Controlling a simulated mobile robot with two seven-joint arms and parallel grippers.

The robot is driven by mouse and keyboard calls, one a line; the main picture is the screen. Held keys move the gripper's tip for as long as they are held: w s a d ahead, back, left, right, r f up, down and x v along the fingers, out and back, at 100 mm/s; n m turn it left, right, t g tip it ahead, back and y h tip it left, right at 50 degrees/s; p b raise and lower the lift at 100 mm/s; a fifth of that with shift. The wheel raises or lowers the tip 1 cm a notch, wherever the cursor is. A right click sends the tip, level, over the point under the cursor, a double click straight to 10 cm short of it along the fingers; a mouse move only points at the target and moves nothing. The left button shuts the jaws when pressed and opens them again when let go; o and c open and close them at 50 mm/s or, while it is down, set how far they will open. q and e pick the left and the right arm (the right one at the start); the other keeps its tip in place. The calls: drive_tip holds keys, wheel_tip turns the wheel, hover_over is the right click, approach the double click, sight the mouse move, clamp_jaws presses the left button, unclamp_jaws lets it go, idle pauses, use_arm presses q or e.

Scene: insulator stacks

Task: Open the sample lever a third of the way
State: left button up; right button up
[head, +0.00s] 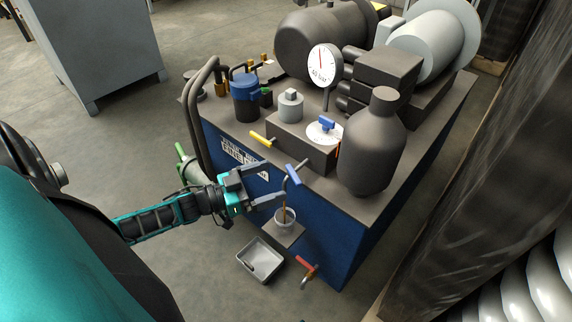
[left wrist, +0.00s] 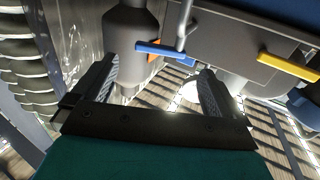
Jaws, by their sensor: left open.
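A blue lever handle (head: 293,174) sits on a thin grey bent pipe at the front of the blue machine, above a small cup (head: 285,222). I take it to be the sample lever. A brownish streak shows between the pipe and the cup. My left gripper (head: 275,180) is open and empty, its fingers pointing toward the blue handle. In the left wrist view the blue handle (left wrist: 165,53) lies across the gap, just beyond the fingertips, and contact cannot be told. My right gripper is not in view.
A grey tray (head: 260,260) is below the cup. A dark bottle-shaped vessel (head: 373,145) stands right of the lever. A dial gauge (head: 324,65) stands behind.

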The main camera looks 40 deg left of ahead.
use_arm(q)
drive_tip(key=v, duration=0.5)
drive_tip(key=shift+s+a+p, duration=0.2)
drive_tip(key=shift+s+p, duration=0.15)
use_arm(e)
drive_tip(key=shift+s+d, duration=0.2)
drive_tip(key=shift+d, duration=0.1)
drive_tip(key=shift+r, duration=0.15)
use_arm(q)
drive_tip(key=s+d+n+g+y, duration=0.2)
drive_tip(key=d+y, duration=0.1)
drive_tip(key=d, duration=0.8)
drive_tip(key=s+d+n+g+y, duration=0.1)
drive_tip(key=d+g+y, duration=0.15)
drive_tip(key=d, duration=0.85)
wheel_tip(320, 180, up, 12)
drive_tip(key=s+a+y+p, duration=0.1)
drive_tip(key=s+a+p, duration=0.1)
drive_tip(key=p, duration=1.4)
drive_tip(key=shift+s, duration=0.2)
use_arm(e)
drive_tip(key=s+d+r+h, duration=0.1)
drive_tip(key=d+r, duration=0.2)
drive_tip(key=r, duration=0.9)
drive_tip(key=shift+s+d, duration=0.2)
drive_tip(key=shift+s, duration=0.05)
